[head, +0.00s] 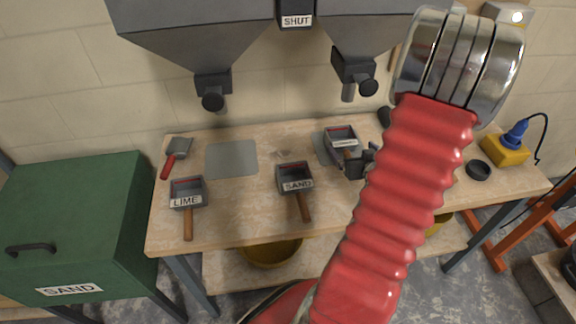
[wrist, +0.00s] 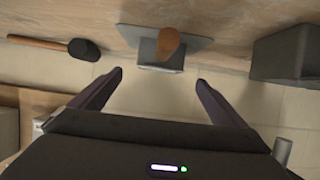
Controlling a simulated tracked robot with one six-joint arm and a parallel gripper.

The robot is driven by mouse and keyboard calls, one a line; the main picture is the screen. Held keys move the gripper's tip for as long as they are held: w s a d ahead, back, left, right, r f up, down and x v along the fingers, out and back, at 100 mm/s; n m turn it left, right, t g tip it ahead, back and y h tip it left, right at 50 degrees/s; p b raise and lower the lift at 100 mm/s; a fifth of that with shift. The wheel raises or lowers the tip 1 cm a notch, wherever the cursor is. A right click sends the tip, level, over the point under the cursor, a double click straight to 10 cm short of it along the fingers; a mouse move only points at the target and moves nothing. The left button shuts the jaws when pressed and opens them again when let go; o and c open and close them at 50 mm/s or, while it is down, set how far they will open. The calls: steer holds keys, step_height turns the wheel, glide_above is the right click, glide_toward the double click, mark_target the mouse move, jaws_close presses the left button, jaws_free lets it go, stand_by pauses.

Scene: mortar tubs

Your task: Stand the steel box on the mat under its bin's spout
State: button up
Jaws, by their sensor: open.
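A small grey steel box (head: 342,134) with a label too small to read sits at the right of the bench, on or over a grey mat (head: 320,153). In the wrist view the mat (wrist: 195,42) shows, with the box (wrist: 148,52) and its brown handle end (wrist: 168,42) before it. The right bin's spout (head: 348,92) hangs above this area. My gripper (head: 362,163) is open, beside the handle in the head view. In the wrist view its fingers (wrist: 160,82) are spread and empty, with the handle centred beyond them. My arm hides part of the bench.
Boxes labelled LIME (head: 187,191) and SAND (head: 294,177) stand on the bench with handles toward me. A second grey mat (head: 231,158) is bare under the left spout (head: 213,100). A red-handled scoop (head: 178,150) lies left. A black-headed mallet (wrist: 84,49) is nearby.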

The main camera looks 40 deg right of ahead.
steer(key=shift+w, duration=0.1)
steer(key=shift+w+a+r, duration=0.1)
steer(key=shift+w+r, duration=0.05)
steer(key=shift+w, duration=0.05)
steer(key=w+a+r+n+g+y, duration=0.1)
steer(key=w+a+r+g, duration=0.1)
steer(key=w+a+r, duration=0.5)
steer(key=w+a+r+n+g+y, duration=0.1)
steer(key=a+r+n, duration=0.1)
steer(key=a+r, duration=0.65)
steer(key=s+a+r+n+g+y, duration=0.1)
steer(key=s+a, duration=0.3)
steer(key=a, duration=0.5)
steer(key=s+a+r+n+g+y, duration=0.1)
steer(key=s+a, duration=0.3)
steer(key=a, duration=0.6)
steer(key=s+a+r+n+y, duration=0.1)
steer(key=s+a+y, duration=0.2)
steer(key=a, duration=0.6)
steer(key=shift+s+a+r+g, duration=0.15)
steer(key=shift+s+g, duration=0.25)
steer(key=shift+s, duration=0.5)
steer(key=shift+c, duration=0.4)
